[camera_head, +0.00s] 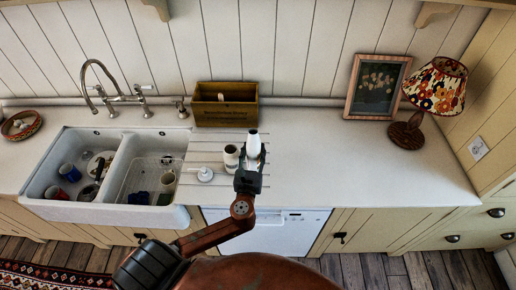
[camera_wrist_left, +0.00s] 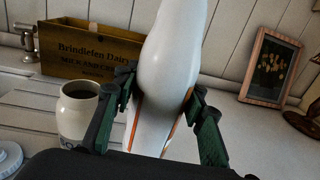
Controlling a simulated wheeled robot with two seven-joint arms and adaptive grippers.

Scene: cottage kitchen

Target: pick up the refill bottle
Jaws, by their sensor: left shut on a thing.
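The refill bottle (camera_head: 253,143) is white and smooth with a narrowed neck, at the front of the counter in the head view. In the left wrist view the bottle (camera_wrist_left: 172,65) fills the middle, with thin orange lines low on its side. My left gripper (camera_head: 249,178) is shut on it; its green and black fingers (camera_wrist_left: 158,105) press on both sides of the lower body. The bottle's base is hidden by the gripper, so I cannot tell whether it touches the counter. My right gripper is not in view.
An open stoneware jar (camera_head: 231,158) stands close left of the bottle, with a white pump-like lid (camera_head: 205,174) beside it. Behind is a wooden crate (camera_head: 226,112). A double sink (camera_head: 110,209) holds mugs. A picture frame (camera_head: 377,87) and lamp (camera_head: 407,134) stand right. The right counter is clear.

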